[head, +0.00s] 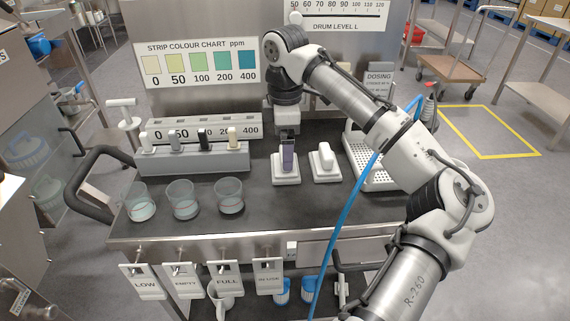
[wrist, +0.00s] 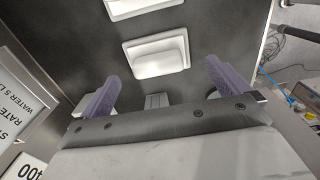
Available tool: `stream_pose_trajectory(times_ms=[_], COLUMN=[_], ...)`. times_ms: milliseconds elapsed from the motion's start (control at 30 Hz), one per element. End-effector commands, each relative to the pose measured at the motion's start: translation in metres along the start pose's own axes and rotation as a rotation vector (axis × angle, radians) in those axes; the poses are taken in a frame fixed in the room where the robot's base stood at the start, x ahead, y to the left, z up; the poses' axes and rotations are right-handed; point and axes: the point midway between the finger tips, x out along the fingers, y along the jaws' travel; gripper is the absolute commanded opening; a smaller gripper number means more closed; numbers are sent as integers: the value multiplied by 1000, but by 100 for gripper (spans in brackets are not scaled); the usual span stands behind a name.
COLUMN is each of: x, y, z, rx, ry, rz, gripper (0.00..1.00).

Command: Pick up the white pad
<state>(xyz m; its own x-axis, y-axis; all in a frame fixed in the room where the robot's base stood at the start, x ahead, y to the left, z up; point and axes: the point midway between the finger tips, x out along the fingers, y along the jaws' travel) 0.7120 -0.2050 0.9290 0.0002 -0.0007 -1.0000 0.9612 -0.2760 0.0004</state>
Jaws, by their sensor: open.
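Two white pads, each on a white base, stand side by side on the dark bench top. The right pad (head: 324,158) shows clearly in the head view. The left one (head: 285,177) is partly covered by my gripper (head: 288,152), which is over it. In the wrist view one white pad (wrist: 158,57) lies beyond and between my purple fingertips, and a second (wrist: 140,5) is cut by the top edge. My gripper (wrist: 160,82) is open, its fingers wide apart with nothing between them. I cannot tell the gap between fingertips and pad.
A grey rack (head: 192,160) with several small upright pieces stands left of my gripper. Several clear beakers (head: 184,199) stand at the front left. A perforated white tray (head: 372,178) is to the right. A panel with a strip colour chart (head: 203,67) rises behind.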

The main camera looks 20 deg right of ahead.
Motion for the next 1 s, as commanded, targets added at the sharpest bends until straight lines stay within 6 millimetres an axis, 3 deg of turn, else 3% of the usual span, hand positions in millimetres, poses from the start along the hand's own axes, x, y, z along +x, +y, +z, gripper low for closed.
stream_pose_trajectory(times_ms=[400,700,933,1000], x=[48,55,54,54], y=[2,3,3,3], z=[0,0,0,0], rx=[2,2,1,1], ry=[1,1,1,1], rz=[-1,0,0,0], gripper=[100,100,71,68])
